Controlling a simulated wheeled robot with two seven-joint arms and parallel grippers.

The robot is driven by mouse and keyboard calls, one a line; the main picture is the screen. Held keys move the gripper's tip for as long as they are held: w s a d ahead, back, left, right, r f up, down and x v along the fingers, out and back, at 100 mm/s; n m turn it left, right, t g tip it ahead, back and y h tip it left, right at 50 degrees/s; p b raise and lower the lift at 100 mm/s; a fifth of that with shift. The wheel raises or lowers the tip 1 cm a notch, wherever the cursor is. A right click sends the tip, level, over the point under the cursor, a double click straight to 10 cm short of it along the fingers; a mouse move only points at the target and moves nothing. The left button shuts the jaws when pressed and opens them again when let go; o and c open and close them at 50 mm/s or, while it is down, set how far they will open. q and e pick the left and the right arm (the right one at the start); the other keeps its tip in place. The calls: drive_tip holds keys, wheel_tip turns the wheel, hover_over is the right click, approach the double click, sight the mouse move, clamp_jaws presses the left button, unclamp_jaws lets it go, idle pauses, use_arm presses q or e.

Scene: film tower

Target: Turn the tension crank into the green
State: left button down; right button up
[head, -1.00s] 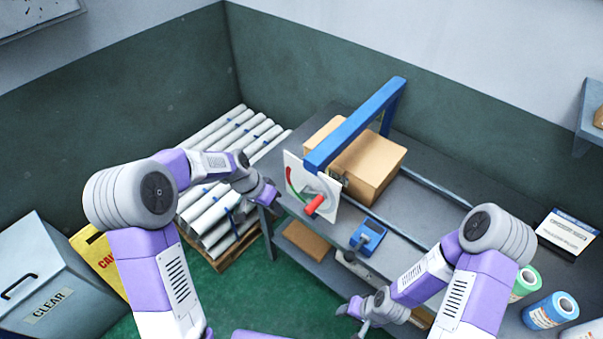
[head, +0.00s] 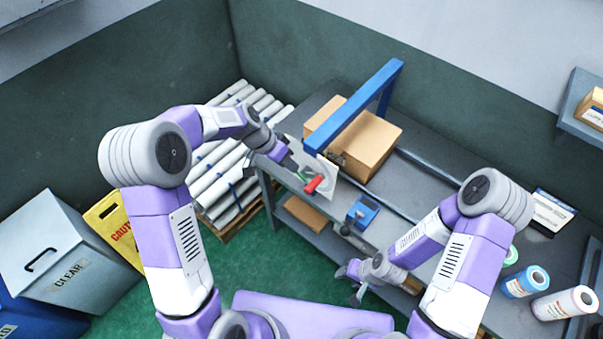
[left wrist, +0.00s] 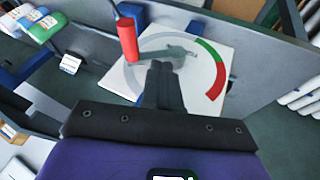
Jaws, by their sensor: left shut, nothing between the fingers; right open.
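The tension crank has a red handle (head: 314,184) on a grey arm in front of a white dial plate (head: 325,168), at the near end of the blue frame (head: 355,108). In the left wrist view the red handle (left wrist: 127,40) stands at the dial's upper left. The pointer (left wrist: 190,52) points right, toward the coloured arc, which is green above (left wrist: 208,48) and red below. My left gripper (left wrist: 163,66) is shut and empty in front of the dial, right of the handle. Whether it touches the crank I cannot tell. My right gripper (head: 352,282) is open, low in front of the bench.
A cardboard box (head: 352,137) sits on the grey bench under the blue frame. A blue clamp-like device (head: 361,213) is at the bench's front edge. Rolls stand at the right. White tubes (head: 228,180) are stacked on a pallet left of the bench.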

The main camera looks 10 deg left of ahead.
use_arm(q)
drive_tip(key=d, duration=0.1)
drive_tip(key=s+d+f, duration=0.1)
drive_tip(key=s+d+f+p, duration=0.1)
drive_tip(key=shift+d+f, duration=0.1)
drive_tip(key=shift+d, duration=0.2)
drive_tip(key=shift+s+d+f+t+y, duration=0.1)
drive_tip(key=shift+s+d+t+y, duration=0.05)
drive_tip(key=shift+d+t+y, duration=0.3)
